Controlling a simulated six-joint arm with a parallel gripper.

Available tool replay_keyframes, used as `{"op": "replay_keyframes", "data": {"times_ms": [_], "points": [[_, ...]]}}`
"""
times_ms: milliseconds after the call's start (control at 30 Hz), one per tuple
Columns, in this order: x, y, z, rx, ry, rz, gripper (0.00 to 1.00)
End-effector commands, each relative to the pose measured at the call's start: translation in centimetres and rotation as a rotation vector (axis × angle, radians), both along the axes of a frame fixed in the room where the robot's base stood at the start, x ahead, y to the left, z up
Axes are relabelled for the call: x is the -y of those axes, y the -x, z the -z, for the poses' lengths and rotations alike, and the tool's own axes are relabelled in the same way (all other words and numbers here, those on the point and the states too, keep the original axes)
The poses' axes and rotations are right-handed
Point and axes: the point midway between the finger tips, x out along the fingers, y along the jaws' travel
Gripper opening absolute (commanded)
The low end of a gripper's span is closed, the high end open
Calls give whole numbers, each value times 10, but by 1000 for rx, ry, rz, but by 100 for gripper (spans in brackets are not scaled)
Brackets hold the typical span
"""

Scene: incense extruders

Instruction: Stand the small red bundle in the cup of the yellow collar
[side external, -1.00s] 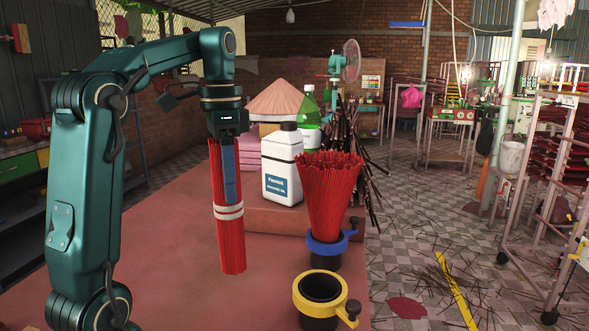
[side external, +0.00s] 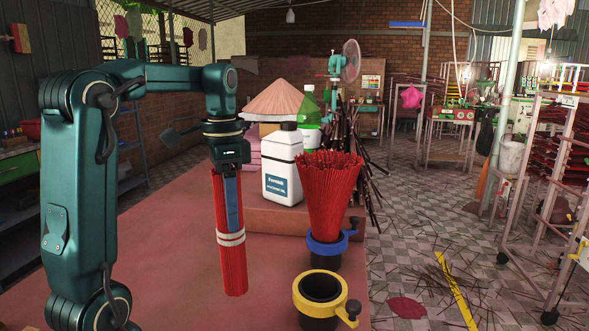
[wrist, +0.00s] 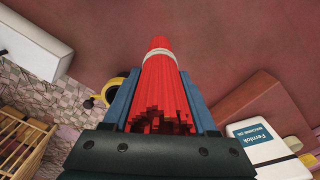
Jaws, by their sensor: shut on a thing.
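The small red bundle (side external: 231,270) is a slim sheaf of red sticks with a pale band around it. My gripper (side external: 232,205) is shut on its upper part and holds it nearly upright, to the left of the yellow collar. In the wrist view the bundle (wrist: 163,85) lies between the two blue fingers (wrist: 163,100). The yellow collar (side external: 301,299) surrounds a dark, empty-looking cup (side external: 321,287) near the table's right edge. In the wrist view the collar (wrist: 110,92) is partly hidden behind the left finger.
A blue collar (side external: 325,247) behind the yellow one holds a large flared red bundle (side external: 328,190). A white bottle (side external: 282,165), a green bottle (side external: 308,120) and a conical hat (side external: 274,101) stand farther back. The red table (side external: 170,250) is clear around the held bundle.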

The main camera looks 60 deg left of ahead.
Motion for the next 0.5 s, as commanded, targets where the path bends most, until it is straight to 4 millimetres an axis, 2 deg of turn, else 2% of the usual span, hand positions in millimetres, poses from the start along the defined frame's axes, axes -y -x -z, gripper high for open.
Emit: {"op": "replay_keyframes", "data": {"times_ms": [167, 400, 500], "points": [[0, 0, 11, -1, 1, 0, 0], [0, 0, 40, -1, 1, 0, 0], [0, 0, 44, 0, -1, 0, 0]]}}
